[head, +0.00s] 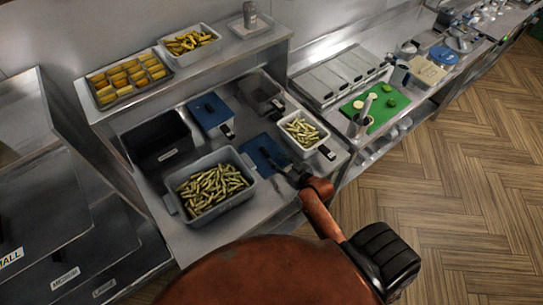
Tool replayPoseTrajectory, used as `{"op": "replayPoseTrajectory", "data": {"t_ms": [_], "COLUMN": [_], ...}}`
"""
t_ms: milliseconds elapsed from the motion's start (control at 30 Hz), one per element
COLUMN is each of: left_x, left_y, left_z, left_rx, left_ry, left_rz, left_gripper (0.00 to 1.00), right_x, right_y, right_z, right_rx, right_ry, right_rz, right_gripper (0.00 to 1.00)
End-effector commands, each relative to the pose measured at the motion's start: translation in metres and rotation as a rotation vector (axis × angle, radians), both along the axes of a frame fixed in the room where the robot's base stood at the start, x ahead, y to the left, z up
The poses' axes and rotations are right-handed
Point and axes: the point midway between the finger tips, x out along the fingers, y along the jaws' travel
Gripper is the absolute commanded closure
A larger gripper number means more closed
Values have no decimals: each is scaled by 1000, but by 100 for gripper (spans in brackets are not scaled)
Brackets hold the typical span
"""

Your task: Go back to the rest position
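My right arm reaches up from the bottom centre of the head view. Its dark gripper (287,170) is at the near edge of the steel counter, over or beside a blue lid-like piece (262,150). Its fingers are small and dark against a dark handle, so I cannot tell whether they are open or shut, or whether they touch it. My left gripper is not in view.
A grey tub of fries (221,155) and a handled basket of fries (288,131) flank the blue piece. A black bin (155,135), another blue piece (208,108) and an empty grey basket (262,84) stand behind. A green board (385,98) lies right. Wooden floor (460,190) is clear.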

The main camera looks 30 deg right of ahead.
Motion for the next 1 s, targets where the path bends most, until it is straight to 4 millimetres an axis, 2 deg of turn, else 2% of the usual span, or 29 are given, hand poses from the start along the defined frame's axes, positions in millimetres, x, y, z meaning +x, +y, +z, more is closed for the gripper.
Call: {"op": "replayPoseTrajectory", "data": {"t_ms": [100, 200, 567, 667, 767, 833, 900, 1000], "left_x": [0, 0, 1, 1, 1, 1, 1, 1], "left_y": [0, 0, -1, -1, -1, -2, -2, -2], "left_z": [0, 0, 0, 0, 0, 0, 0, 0], "left_rx": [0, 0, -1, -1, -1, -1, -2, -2], "left_ry": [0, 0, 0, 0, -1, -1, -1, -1], "left_rz": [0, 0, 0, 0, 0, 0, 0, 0], "left_gripper": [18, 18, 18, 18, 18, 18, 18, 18], "right_x": [-17, -26, -32, -42, -70, -98, -125, -155], "right_y": [-2, -2, -1, 6, 20, 29, 33, 36], "right_z": [7, 11, 12, 6, -8, -18, -25, -30], "right_rx": [-3, -1, -1, -7, -24, -41, -57, -73], "right_ry": [1, 0, 5, 56, 177, 289, 389, 493], "right_rz": [1, 0, 2, 12, 25, 27, 21, 7], "right_gripper": [66, 66, 66, 66, 66, 66, 66, 66]}}
